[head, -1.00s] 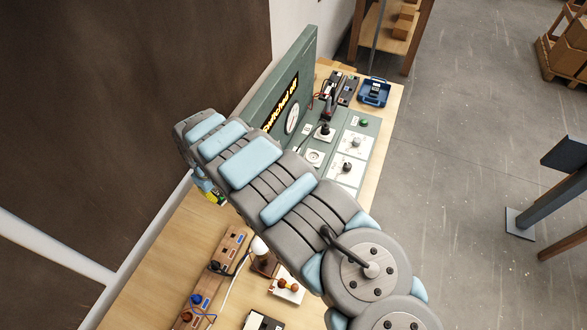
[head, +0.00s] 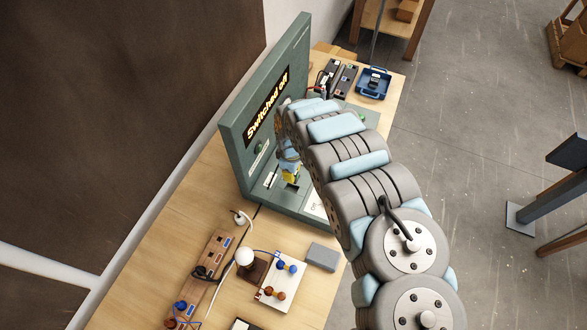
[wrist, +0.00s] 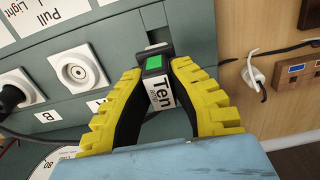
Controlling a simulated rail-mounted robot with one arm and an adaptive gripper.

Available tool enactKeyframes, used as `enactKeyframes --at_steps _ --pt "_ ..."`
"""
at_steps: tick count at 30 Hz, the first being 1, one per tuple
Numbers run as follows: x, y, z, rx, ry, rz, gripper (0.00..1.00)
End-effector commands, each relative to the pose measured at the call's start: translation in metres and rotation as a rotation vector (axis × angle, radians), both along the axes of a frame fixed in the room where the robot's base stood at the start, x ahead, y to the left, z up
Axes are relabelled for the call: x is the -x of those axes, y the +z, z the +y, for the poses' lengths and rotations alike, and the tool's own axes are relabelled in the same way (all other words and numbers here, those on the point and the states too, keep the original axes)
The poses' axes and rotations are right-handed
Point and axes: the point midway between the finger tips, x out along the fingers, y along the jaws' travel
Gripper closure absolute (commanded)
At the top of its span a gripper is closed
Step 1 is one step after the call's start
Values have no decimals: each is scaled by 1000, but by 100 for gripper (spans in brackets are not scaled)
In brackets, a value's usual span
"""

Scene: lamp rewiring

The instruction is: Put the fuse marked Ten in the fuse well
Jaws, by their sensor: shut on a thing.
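The fuse marked Ten (wrist: 161,92) has a white label with black lettering, a green patch and dark ends. My gripper (wrist: 158,88) has yellow ridged fingers and is shut on this fuse, one finger on each side. In the head view my gripper (head: 290,172) is low over the near left part of the green bench panel (head: 262,205), mostly behind my arm. The fuse's far end is against or just above the green panel surface; I cannot tell whether it touches.
An upright green board with a "Switched off" display (head: 267,105) stands beside my gripper. A round white socket (wrist: 74,73) and a "Pull Light" label (wrist: 65,8) are on the panel. A wooden power strip (head: 212,265), lamp bulb (head: 245,257) and grey box (head: 322,257) lie nearer on the table.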

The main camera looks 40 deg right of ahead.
Motion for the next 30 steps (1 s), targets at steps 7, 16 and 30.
enactKeyframes --at_steps 7,16,30 --pt "0 -12 0 -1 0 1 100" --pt "0 -32 1 0 0 2 100" --pt "0 -59 1 -1 -1 2 100"
